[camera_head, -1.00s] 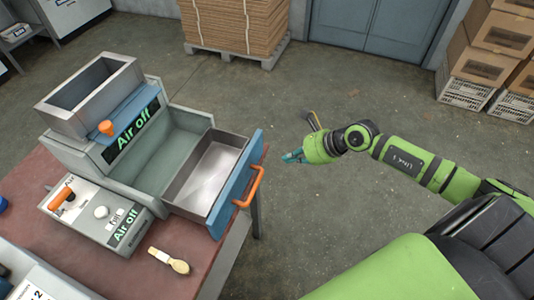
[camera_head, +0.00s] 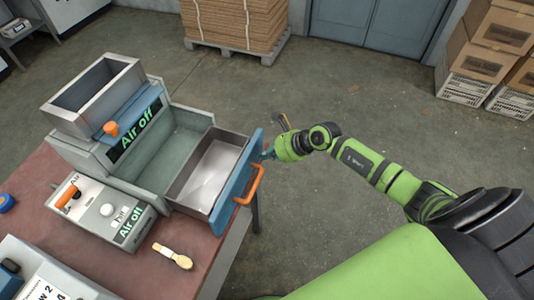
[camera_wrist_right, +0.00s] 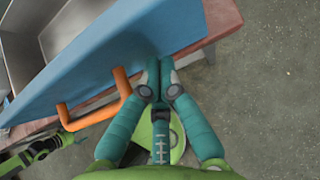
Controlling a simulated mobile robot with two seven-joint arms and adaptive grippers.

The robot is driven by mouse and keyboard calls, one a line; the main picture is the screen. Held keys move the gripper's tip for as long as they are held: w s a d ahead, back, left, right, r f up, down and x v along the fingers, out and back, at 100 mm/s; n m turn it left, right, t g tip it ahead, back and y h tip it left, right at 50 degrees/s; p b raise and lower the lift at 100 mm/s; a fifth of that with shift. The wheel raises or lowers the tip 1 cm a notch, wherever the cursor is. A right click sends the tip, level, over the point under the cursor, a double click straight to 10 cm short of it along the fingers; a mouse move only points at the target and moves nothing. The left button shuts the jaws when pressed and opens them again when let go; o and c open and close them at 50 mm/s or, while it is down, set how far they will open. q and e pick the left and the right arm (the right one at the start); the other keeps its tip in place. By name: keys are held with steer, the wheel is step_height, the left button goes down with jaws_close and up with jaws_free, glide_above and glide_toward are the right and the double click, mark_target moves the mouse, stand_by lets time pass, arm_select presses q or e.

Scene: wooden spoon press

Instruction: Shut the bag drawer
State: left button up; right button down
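The bag drawer (camera_head: 233,190) is pulled out of the grey-green machine, and its metal inside looks empty. It has a blue front and an orange handle (camera_head: 250,184). My right gripper (camera_head: 268,152) is at the far end of the blue front, beyond the handle. In the right wrist view the gripper's teal fingers (camera_wrist_right: 159,72) are together with nothing between them. Their tips are at the blue front (camera_wrist_right: 110,65), beside the handle (camera_wrist_right: 126,88); I cannot tell whether they touch.
The machine (camera_head: 150,150) stands on a reddish table (camera_head: 110,265). A control box (camera_head: 100,212) with an orange lever reads "Air off". A wooden spoon (camera_head: 173,256) lies in front. The floor right of the table is clear around my right arm.

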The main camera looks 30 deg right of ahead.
steer(key=b, duration=0.7)
glide_toward(223, 149)
steer(key=w+a+f, duration=0.1)
steer(key=w+a, duration=0.1)
steer(key=w, duration=0.1)
steer(key=w+a+f, duration=0.1)
steer(key=a, duration=0.1)
steer(key=shift+w+a+f, duration=0.1)
steer(key=shift+w+f, duration=0.05)
steer(key=shift+f, duration=0.15)
steer(key=shift+w+a+r, duration=0.15)
steer(key=shift+w+a, duration=0.2)
steer(key=shift+d, duration=0.1)
